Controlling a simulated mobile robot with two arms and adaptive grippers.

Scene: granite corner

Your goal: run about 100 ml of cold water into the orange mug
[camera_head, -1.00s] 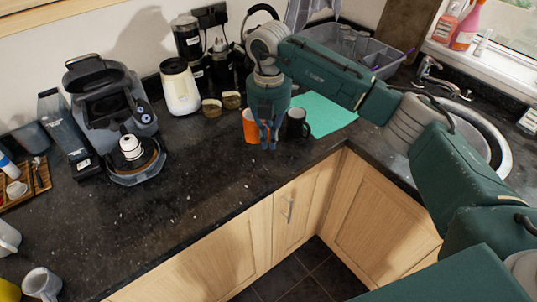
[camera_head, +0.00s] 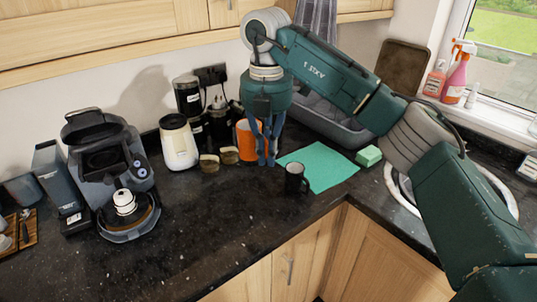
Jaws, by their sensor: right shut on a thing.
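The orange mug (camera_head: 247,142) is at the back of the counter, left of the mint cloth. My right gripper (camera_head: 267,163) points down and is shut on the mug at its right side. The mug looks raised off the counter, but how far is hard to tell. The sink (camera_head: 403,198) is at the right, with much of its rim and bowl behind my right arm. The tap is hidden behind that arm. My left gripper is not in view.
A black mug (camera_head: 296,179) stands by the mint cloth (camera_head: 325,168). A green sponge (camera_head: 369,156) lies near the sink. A grey tub (camera_head: 330,122) is behind. A white jar (camera_head: 179,146) and coffee machine (camera_head: 108,170) stand left. The front counter is clear.

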